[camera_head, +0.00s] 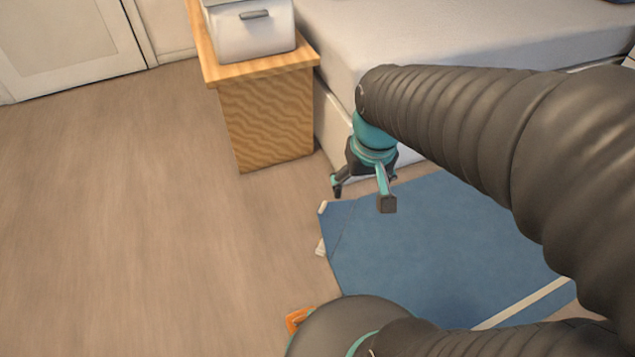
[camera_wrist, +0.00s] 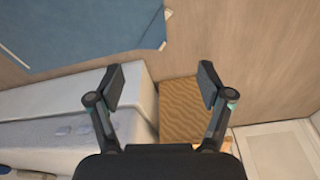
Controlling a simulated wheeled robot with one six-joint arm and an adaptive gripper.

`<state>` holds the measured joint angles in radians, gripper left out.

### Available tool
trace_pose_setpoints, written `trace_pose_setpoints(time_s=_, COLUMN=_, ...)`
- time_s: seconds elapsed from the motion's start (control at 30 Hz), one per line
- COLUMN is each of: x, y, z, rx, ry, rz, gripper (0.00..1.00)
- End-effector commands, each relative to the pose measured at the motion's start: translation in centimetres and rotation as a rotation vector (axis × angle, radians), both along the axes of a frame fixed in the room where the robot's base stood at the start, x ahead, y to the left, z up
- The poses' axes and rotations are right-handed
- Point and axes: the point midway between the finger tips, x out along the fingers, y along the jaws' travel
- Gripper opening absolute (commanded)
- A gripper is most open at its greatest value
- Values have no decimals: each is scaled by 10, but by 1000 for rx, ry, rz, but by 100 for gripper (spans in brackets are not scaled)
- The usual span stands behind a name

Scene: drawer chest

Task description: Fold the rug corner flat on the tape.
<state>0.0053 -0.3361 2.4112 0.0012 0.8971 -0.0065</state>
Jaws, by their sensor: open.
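The blue rug (camera_head: 430,240) lies on the floor beside the bed, and part of it is behind my arm. A faint crease runs across its left end near the corner (camera_head: 335,215); I cannot tell how flat that corner lies. Small pale tape-like pieces show at the rug's left edge, one upper (camera_head: 322,207) and one lower (camera_head: 320,247). In the wrist view the rug (camera_wrist: 90,30) is at upper left, with a pale piece (camera_wrist: 162,46) by its edge. My gripper (camera_head: 362,195) is open and empty above the rug's upper left part; its fingers also show in the wrist view (camera_wrist: 162,85).
A wooden stand (camera_head: 265,120) with a white drawer box (camera_head: 250,30) is behind the gripper, next to the bed (camera_head: 440,35). A cream strip (camera_head: 525,303) crosses the rug's lower right. An orange item (camera_head: 298,318) is partly hidden at the bottom. Floor at left is clear.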

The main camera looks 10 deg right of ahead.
Motion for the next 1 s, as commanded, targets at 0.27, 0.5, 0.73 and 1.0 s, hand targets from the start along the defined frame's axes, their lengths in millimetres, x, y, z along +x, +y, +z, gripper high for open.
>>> trace_pose_setpoints(time_s=0.27, x=45, y=0, z=-53, rx=-3, ry=117, rz=25, gripper=79)
trace_pose_setpoints(time_s=0.5, x=85, y=1, z=-103, rx=-6, ry=196, rz=82, gripper=79)
trace_pose_setpoints(time_s=0.73, x=124, y=1, z=-158, rx=-7, ry=257, rz=158, gripper=79)
trace_pose_setpoints(time_s=1.0, x=167, y=1, z=-233, rx=-4, ry=312, rz=278, gripper=79)
